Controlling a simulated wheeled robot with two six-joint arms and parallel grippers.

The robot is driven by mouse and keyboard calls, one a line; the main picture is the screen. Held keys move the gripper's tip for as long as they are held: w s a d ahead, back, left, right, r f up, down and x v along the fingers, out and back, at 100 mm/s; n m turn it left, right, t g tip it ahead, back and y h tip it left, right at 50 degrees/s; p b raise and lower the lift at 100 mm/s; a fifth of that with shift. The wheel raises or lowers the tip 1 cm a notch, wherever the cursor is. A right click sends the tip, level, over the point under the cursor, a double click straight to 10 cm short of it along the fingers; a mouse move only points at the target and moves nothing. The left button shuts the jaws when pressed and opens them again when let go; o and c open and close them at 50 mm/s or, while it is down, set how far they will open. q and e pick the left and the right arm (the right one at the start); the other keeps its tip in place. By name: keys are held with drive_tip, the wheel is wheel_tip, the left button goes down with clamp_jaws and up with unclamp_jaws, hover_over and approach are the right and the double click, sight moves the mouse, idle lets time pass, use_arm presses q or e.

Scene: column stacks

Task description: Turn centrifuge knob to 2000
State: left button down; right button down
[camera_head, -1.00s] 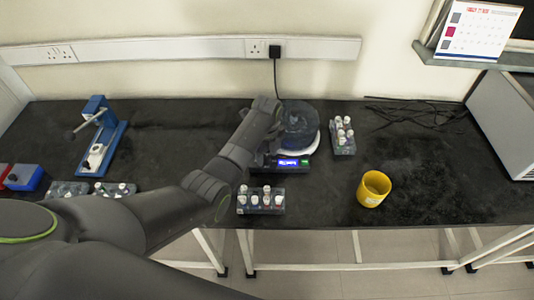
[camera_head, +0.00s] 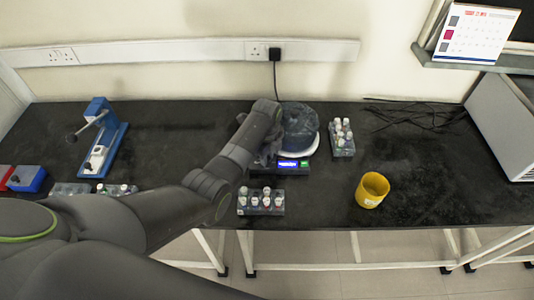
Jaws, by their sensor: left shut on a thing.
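The centrifuge (camera_head: 311,147) stands at the back middle of the black bench, with a dark bluish translucent round top, a white rim and a lit blue display (camera_head: 288,164) at its front. The display's digits are too small to read. My left gripper (camera_head: 266,158) is at the front left of the centrifuge, beside the display, mostly hidden by my own wrist. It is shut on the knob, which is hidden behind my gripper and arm. My right gripper is not in view.
Racks of capped vials stand in front of the centrifuge (camera_head: 261,202) and to its right (camera_head: 342,138). A yellow cup (camera_head: 371,190) is right of centre. Blue apparatus (camera_head: 104,140) stands left. Black cables (camera_head: 420,115) lie at the back right. The bench's right front is clear.

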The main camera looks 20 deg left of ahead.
use_arm(q)
drive_tip(key=n+p, duration=0.1)
drive_tip(key=n, duration=0.1)
drive_tip(key=n+p, duration=0.1)
drive_tip(key=shift+r+n, duration=0.2)
drive_tip(key=shift+n, duration=0.2)
drive_tip(key=n+p, duration=0.1)
drive_tip(key=n, duration=0.2)
drive_tip(key=shift+n, duration=0.3)
drive_tip(key=n+p, duration=0.1)
drive_tip(key=n, duration=0.3)
drive_tip(key=shift+f+p, duration=0.1)
drive_tip(key=shift+p, duration=0.3)
drive_tip(key=n, duration=0.4)
drive_tip(key=shift+w+n+p, duration=0.1)
drive_tip(key=shift+n+p, duration=0.2)
drive_tip(key=shift+p, duration=0.05)
drive_tip(key=c, duration=1.2)
unclamp_jaws()
drive_tip(key=shift+f, duration=0.1)
drive_tip(key=shift+c, duration=0.2)
